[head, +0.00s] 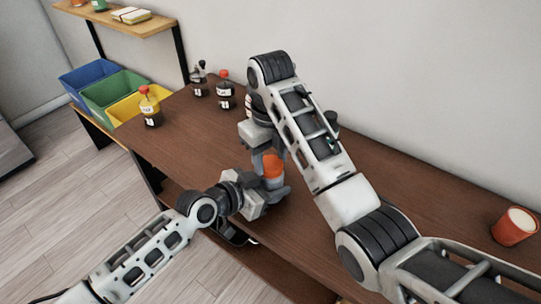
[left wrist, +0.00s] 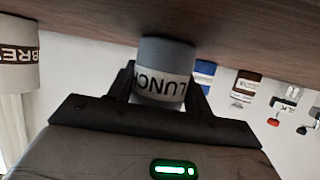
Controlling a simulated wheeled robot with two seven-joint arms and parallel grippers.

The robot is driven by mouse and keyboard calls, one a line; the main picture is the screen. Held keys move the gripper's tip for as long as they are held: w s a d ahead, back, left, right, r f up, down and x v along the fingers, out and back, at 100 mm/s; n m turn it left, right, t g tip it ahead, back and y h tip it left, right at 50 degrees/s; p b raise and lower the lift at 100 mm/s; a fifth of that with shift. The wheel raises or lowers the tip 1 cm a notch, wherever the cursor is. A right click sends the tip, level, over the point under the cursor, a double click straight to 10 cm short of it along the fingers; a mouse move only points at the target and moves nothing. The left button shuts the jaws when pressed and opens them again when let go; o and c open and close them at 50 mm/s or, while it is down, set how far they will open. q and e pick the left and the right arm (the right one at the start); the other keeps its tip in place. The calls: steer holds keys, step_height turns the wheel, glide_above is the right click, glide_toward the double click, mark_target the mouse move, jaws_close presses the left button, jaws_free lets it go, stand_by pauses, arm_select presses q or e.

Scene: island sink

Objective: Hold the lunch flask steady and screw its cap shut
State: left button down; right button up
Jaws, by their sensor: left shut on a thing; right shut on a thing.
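The lunch flask (left wrist: 165,60) stands on the brown table, grey with a pale band reading LUNCH; the left wrist view shows it upside down. My left gripper (head: 273,187) is shut around the flask's body from the side, one finger on each side in the left wrist view. An orange part (head: 272,166) shows above the left fingers in the head view and looks like the flask's upper end. My right gripper (head: 263,148) comes down from above, shut at the flask's top. The cap is largely hidden there, and its seating cannot be made out.
An orange cup (head: 514,227) stands at the right. Blue, green and yellow bins (head: 92,80) sit beyond the left edge.

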steer(key=o, duration=0.9)
steer(key=shift+o, duration=0.2)
steer(key=shift+a, duration=0.1)
steer(key=shift+s, duration=0.1)
steer(key=shift+a, duration=0.1)
steer(key=shift+c, duration=0.4)
